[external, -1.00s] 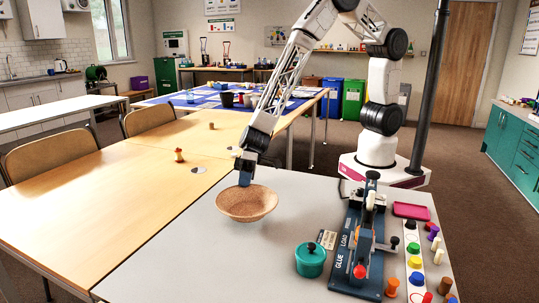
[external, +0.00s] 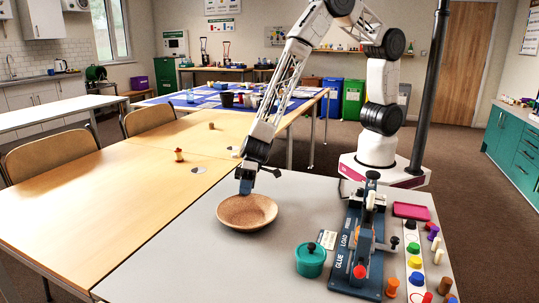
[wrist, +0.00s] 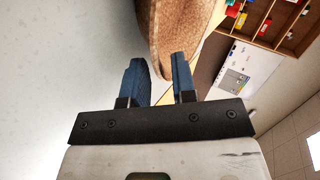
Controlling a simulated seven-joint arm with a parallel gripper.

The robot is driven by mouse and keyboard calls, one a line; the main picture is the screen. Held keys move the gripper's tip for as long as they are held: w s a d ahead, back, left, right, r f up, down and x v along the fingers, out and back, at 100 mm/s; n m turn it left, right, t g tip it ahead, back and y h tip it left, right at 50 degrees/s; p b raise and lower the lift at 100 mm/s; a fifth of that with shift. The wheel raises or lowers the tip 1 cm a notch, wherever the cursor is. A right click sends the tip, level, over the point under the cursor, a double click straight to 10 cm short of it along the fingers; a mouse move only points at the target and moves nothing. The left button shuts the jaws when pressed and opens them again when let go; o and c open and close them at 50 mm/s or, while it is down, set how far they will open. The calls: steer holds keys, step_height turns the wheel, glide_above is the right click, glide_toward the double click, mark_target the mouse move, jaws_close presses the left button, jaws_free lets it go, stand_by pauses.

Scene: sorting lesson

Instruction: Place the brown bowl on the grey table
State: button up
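The brown bowl (external: 247,213) sits upright on the grey table (external: 190,250) in the external view, left of the blue press. My gripper (external: 258,182) is just above the bowl's far rim, with its two blue fingers spread apart. Whether a finger still touches the rim I cannot tell.
A pink tray (external: 411,212) and several coloured pegs lie at the right. A wooden table (external: 90,215) adjoins on the left. The grey table's front left is clear.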

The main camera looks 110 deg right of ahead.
steer(key=shift+o, duration=0.4)
steer(key=shift+r, duration=0.15)
steer(key=v, duration=1.2)
stand_by(0.8)
steer(key=s+a+r+n+g+h, duration=0.15)
steer(key=s+r+n+g, duration=0.25)
steer(key=s+r, duration=1.25)
steer(key=s+d+r+h, duration=0.4)
steer(key=s+d+r, duration=0.1)
steer(key=s, duration=0.6)
steer(key=s+d+r+h, duration=0.4)
steer(key=s+r, duration=0.3)
steer(key=s, duration=0.5)
steer(key=shift+d+r, duration=0.35)
steer(key=shift+d, duration=0.25)
